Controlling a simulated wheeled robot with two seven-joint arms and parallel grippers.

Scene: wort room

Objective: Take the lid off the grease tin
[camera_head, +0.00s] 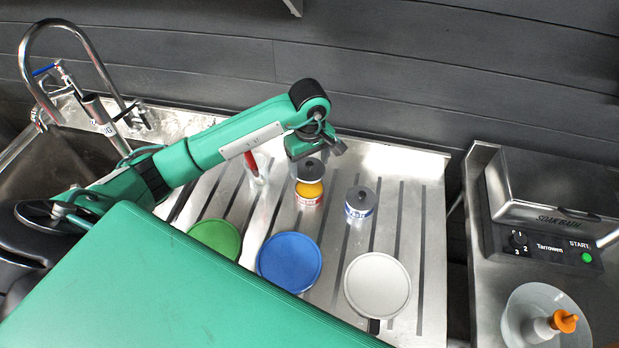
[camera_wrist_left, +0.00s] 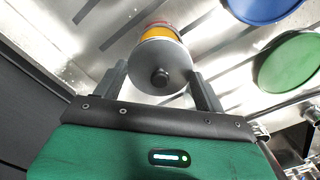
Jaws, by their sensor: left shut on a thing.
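A tin with a yellow-orange part and a red and white label (camera_head: 308,196) stands on the ribbed steel drainboard, below my left gripper (camera_head: 312,152). Its grey lid (camera_head: 310,171) shows just above the yellow-orange part. I cannot tell whether there is a gap between lid and tin. A second tin (camera_head: 359,211), white and blue with a grey knobbed lid, stands to the right. My right gripper is not in view.
Green (camera_head: 215,238), blue (camera_head: 289,262) and white (camera_head: 377,285) round discs lie in front on the drainboard (camera_head: 430,230). A red-handled item (camera_head: 251,165) stands left of the tin. A sink and tap (camera_head: 70,30) are at left, a soak bath machine (camera_head: 545,190) at right.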

